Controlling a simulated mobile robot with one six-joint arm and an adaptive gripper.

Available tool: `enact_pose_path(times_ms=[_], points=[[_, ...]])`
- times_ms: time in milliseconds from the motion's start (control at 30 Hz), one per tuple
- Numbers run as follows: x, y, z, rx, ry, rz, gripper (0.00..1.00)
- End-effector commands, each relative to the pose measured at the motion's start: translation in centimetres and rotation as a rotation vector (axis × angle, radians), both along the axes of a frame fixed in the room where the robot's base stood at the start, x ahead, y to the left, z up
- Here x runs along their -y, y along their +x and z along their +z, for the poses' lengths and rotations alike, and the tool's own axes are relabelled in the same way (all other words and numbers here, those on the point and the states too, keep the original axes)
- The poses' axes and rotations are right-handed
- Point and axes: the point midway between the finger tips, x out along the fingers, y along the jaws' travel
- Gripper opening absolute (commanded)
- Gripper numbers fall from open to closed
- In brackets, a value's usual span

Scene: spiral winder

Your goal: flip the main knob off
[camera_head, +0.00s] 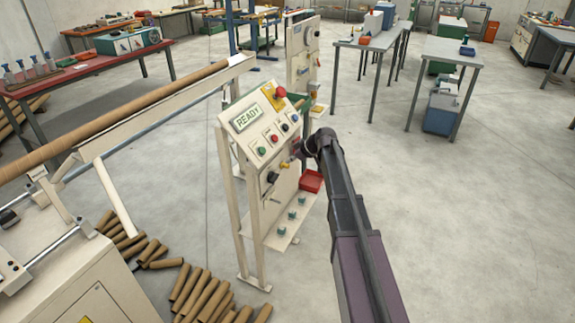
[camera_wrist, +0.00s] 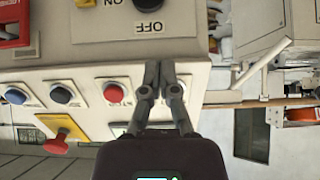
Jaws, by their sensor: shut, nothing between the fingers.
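The main knob is a dark knob (camera_wrist: 152,4), cut by the top edge of the upside-down wrist view. Printed OFF (camera_wrist: 149,27) and ON labels are beside it; which way the knob points cannot be told. The cream control stand (camera_head: 247,180) has a sloped panel with a READY display (camera_head: 248,117) and a front face below it. My gripper (camera_wrist: 160,68) is shut and empty, its fingertips just short of the OFF label in the wrist view. In the head view my wrist is at the stand's right side, and the fingertips are hard to make out.
A red tray (camera_head: 311,181) is at the stand's right side. Cardboard tubes (camera_head: 205,295) lie on the floor at left.

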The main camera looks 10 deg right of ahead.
Motion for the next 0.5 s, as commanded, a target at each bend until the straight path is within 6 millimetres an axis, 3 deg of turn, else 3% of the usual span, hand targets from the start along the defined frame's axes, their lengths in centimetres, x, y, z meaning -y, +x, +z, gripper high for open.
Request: enact_pose_path(times_ms=[500], points=[[-2.9,2.2,-4.0,0.000,0.000,0.000,0.00]])
